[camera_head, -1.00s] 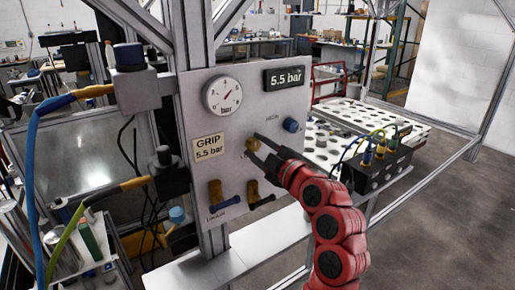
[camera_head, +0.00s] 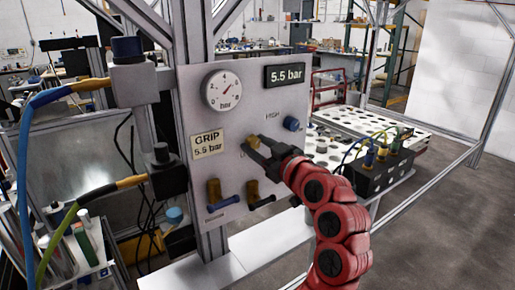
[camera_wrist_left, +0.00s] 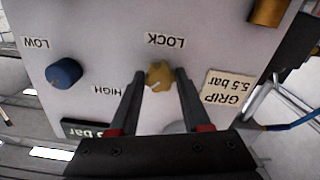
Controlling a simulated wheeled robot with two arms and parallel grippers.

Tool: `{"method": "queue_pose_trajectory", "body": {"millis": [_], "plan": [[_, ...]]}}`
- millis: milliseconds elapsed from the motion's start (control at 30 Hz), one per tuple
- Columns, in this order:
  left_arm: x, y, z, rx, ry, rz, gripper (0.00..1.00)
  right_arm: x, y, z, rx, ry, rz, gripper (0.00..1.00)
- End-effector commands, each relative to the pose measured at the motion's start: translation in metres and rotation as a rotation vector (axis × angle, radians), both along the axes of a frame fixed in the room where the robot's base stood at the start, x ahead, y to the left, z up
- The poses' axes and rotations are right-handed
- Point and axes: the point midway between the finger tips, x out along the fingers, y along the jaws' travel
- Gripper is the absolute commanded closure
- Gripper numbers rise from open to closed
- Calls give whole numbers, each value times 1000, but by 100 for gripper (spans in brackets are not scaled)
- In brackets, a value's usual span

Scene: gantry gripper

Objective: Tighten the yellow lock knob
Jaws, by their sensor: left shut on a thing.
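The yellow lock knob (camera_head: 252,141) sits on the front of the grey upright panel, under the LOCK label in the left wrist view. My left gripper (camera_head: 257,148) reaches the panel from the right, with its dark fingers at the knob. In the left wrist view the knob (camera_wrist_left: 159,77) lies between the two fingertips (camera_wrist_left: 160,72), one on each side. The left gripper is shut on it. The fingers partly hide the knob in the head view. My right gripper is not in view.
A blue knob (camera_head: 291,123) is on the panel, right of the lock knob. A round gauge (camera_head: 223,90) and a 5.5 bar display (camera_head: 285,75) are above. A perforated table (camera_head: 330,135) stands behind on the right.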

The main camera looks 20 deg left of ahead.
Motion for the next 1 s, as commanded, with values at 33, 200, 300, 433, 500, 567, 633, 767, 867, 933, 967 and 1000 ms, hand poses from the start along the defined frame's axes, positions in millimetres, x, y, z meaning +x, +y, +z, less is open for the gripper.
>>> {"method": "queue_pose_trajectory", "body": {"millis": [33,200,300,433,500,567,633,767,867,933,967,1000], "plan": [[0,-1,0,28,35,0,100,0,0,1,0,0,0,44],[0,-1,0,127,165,0,100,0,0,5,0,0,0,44],[0,0,1,184,240,1,100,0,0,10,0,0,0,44],[0,0,1,261,338,1,100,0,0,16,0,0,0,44],[0,-1,2,301,391,0,100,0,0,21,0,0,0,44],[0,-1,3,338,434,0,100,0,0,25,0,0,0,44],[0,-1,3,379,487,0,100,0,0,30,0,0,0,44],[0,-1,3,457,584,0,100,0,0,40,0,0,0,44],[0,-1,4,514,659,0,100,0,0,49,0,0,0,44],[0,-1,4,554,712,0,100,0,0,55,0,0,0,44],[0,-1,4,571,735,-1,100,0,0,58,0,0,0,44],[0,-1,4,595,766,-1,100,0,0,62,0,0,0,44]]}}
